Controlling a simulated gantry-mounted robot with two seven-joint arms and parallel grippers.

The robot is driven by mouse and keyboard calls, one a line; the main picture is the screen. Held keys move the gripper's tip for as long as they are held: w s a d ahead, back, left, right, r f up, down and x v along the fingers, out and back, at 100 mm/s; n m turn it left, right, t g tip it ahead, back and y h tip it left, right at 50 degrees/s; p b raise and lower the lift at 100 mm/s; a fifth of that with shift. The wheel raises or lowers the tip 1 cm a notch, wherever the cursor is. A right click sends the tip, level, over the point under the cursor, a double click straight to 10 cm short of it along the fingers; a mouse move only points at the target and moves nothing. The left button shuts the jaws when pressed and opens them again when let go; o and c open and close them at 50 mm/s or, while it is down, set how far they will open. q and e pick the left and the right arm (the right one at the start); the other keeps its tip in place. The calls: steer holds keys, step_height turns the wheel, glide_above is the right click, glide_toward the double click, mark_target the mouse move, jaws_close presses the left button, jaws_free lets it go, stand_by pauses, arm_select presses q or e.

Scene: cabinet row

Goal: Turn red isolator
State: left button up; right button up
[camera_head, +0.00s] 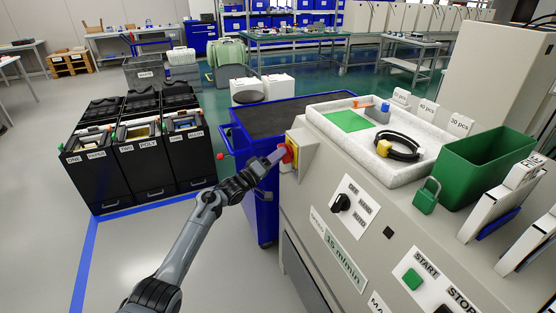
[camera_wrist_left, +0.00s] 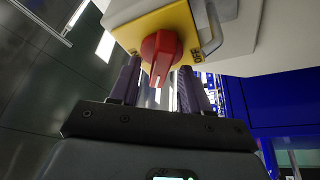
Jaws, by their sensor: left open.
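The red isolator (camera_head: 287,157) is a rotary knob on a yellow plate (camera_head: 293,149), on a beige box at the left end of the grey cabinet. In the left wrist view the red knob (camera_wrist_left: 160,52) shows at the top middle, below the centre of the yellow plate (camera_wrist_left: 168,22), with its grip bar pointing down. My left gripper (camera_head: 277,155) is at the knob. In the left wrist view the open fingers (camera_wrist_left: 158,80) stand on either side of the knob, with gaps visible beside it. My right gripper is in neither view.
A blue cart (camera_head: 262,180) stands just behind my left gripper. The grey cabinet carries a black selector knob (camera_head: 341,203), a green start button (camera_head: 412,279), a white tray (camera_head: 447,155) and a green bin (camera_head: 481,170). Black bins (camera_head: 140,160) stand on the floor at left.

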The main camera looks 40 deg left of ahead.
arm_select(q)
steer(key=shift+w+r, duration=0.1)
steer(key=shift+w, duration=0.25)
jaws_close()
